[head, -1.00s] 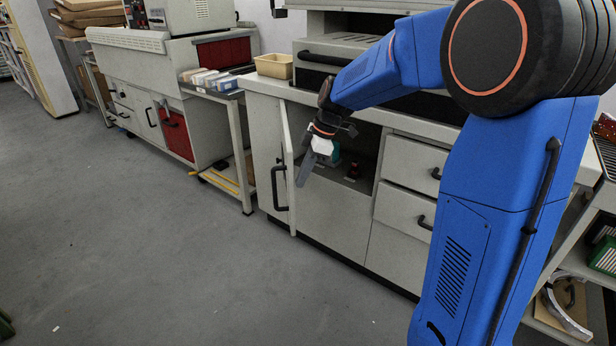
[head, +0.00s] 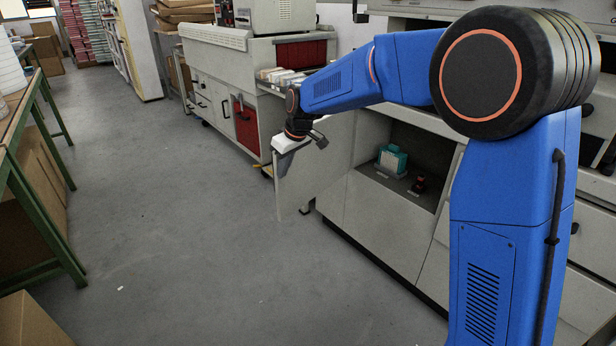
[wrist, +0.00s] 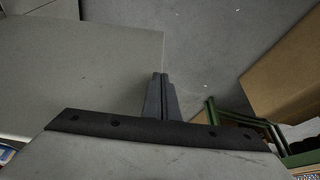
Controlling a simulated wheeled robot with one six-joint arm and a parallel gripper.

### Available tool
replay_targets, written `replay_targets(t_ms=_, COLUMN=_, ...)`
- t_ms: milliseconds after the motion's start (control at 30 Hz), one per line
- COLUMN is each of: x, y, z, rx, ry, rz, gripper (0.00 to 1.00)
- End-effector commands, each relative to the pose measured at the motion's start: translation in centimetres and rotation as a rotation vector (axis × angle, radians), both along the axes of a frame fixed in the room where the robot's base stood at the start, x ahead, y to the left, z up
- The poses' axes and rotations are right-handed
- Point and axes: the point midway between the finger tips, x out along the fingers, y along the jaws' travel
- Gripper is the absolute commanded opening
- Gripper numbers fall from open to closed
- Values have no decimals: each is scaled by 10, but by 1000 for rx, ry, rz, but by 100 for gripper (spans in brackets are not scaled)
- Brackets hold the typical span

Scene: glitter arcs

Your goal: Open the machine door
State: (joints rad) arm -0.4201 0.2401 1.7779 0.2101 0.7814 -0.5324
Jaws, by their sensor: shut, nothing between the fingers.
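The machine door (head: 325,160) is a pale grey panel. In the head view it stands swung well out from the grey machine cabinet (head: 385,222), whose compartment lies open to view. My gripper (head: 281,173) is shut and empty, pointing down at the door's outer free edge. In the wrist view its closed fingers (wrist: 158,98) sit beside the edge of the door (wrist: 85,75), which fills the left side. I cannot tell whether they touch it. The door's handle is hidden.
Inside the compartment are a teal box (head: 391,160) and a small dark red item (head: 419,184). A green-legged workbench (head: 22,165) and a cardboard box (head: 28,320) stand at the left. The grey floor (head: 170,230) between is clear.

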Motion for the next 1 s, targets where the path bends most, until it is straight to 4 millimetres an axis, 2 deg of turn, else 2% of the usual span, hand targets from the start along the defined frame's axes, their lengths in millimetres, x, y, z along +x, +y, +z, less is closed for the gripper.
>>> replay_targets(t_ms=33, x=10, y=14, z=-1, rx=0, ry=-1, rz=-25, gripper=0)
replay_targets(t_ms=100, x=23, y=29, z=-2, rx=-1, ry=0, rz=-69, gripper=0)
replay_targets(t_ms=400, x=75, y=75, z=-1, rx=1, ry=0, rz=-232, gripper=0)
replay_targets(t_ms=700, x=110, y=100, z=-1, rx=0, ry=2, rz=-331, gripper=0)
replay_targets(t_ms=1000, x=124, y=108, z=0, rx=0, ry=2, rz=-368, gripper=0)
